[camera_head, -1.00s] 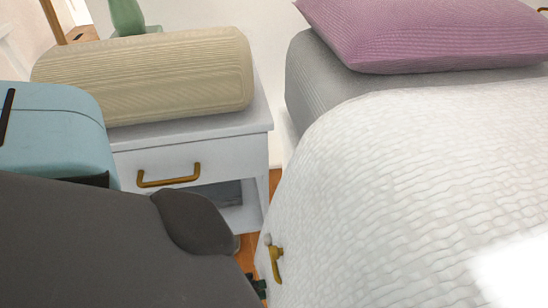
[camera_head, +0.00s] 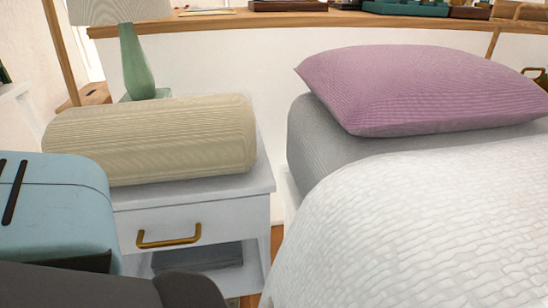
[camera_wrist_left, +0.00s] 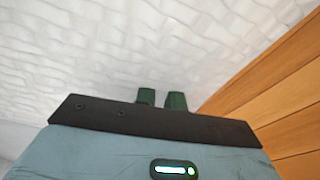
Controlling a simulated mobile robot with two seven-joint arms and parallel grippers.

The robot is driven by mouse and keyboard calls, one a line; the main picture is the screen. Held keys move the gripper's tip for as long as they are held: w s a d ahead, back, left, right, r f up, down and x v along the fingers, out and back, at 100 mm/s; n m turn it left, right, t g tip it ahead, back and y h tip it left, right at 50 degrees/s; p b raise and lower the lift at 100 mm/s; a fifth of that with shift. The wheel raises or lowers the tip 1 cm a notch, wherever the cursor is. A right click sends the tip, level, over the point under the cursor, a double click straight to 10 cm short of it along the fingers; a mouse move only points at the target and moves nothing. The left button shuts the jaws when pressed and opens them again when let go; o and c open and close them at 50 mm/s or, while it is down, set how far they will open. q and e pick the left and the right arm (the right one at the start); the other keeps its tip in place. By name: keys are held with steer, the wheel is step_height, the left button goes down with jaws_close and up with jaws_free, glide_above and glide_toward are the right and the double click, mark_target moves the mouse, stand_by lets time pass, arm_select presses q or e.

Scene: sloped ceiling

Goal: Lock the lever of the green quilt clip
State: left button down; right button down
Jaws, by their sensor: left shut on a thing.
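The white quilt (camera_head: 440,210) drapes over the bed at the right of the head view and fills the upper part of the left wrist view (camera_wrist_left: 130,45). My left gripper (camera_wrist_left: 161,99) shows in the wrist view, with two short dark green pieces standing close together past its dark front edge, against the quilt. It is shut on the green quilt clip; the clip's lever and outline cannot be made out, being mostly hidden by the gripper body. In the head view only my left arm shows, at lower left. My right gripper is out of view.
A white nightstand (camera_head: 205,217) with a brass handle stands left of the bed, carrying a beige bolster (camera_head: 150,140) and a green lamp (camera_head: 135,60). Wooden floor (camera_wrist_left: 270,95) shows beside the quilt.

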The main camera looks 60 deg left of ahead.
arm_select(q)
steer(key=shift+r+m+t+y+p, duration=0.3)
steer(key=shift+r+m+y+p, duration=0.2)
steer(key=shift+m, duration=0.4)
steer(key=shift+r, duration=0.15)
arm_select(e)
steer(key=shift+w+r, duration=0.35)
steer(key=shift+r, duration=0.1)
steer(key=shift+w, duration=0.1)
arm_select(q)
steer(key=c, duration=1.5)
jaws_free()
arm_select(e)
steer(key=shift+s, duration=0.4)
